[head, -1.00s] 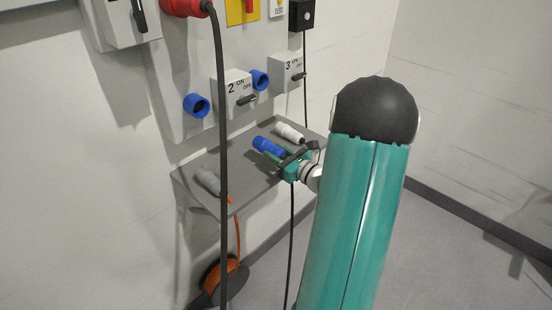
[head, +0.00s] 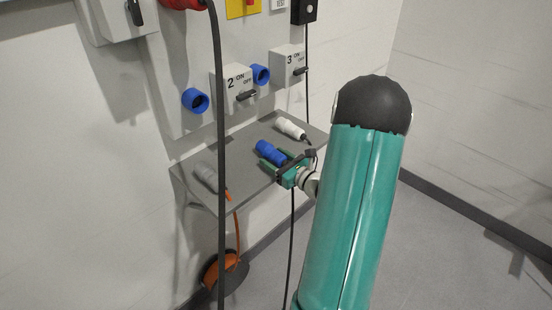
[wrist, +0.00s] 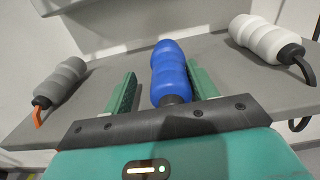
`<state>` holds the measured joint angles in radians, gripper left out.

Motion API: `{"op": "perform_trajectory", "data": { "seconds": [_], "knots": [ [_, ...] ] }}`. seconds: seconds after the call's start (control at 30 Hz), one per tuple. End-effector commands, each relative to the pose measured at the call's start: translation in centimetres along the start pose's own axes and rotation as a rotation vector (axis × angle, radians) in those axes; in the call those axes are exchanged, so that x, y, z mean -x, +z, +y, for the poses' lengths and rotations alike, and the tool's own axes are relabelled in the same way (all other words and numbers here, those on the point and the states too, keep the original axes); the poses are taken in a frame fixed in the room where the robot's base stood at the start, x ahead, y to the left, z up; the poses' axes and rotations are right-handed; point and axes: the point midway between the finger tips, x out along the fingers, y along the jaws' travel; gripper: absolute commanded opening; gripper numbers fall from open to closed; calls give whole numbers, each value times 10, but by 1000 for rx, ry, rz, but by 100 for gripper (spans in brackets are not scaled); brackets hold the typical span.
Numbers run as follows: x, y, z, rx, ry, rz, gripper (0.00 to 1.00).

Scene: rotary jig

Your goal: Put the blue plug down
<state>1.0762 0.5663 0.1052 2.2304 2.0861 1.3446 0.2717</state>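The blue plug (head: 270,153) lies on the grey shelf (head: 238,189), between a grey plug and a white plug. My gripper (head: 275,160) is around it from the front edge of the shelf. In the wrist view the blue plug (wrist: 170,68) stands between the two green fingers of my gripper (wrist: 160,90). The fingers are spread, with a clear gap to the left finger; the right finger is close beside the plug. The plug's dark rear end is partly hidden by the gripper body.
The grey plug (head: 206,177) with an orange cable lies at the shelf's left, the white plug (head: 290,128) at its back right. A black cable (head: 221,150) hangs in front of the shelf. Blue sockets (head: 195,101) and switch boxes (head: 232,87) are on the panel above.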

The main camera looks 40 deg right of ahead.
Motion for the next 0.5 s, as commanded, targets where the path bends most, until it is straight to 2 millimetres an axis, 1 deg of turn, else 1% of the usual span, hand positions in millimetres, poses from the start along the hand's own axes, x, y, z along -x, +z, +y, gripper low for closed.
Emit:
{"op": "perform_trajectory", "data": {
  "seconds": [0.17,0.3,0.37,0.47,0.5],
  "knots": [
    [0,0,-1,0,0,0,58],
    [0,4,-2,1,0,0,58],
    [8,4,-2,1,-1,1,58],
    [25,4,-2,0,-2,1,58],
    [33,4,-3,0,-3,1,58]
  ]
}}
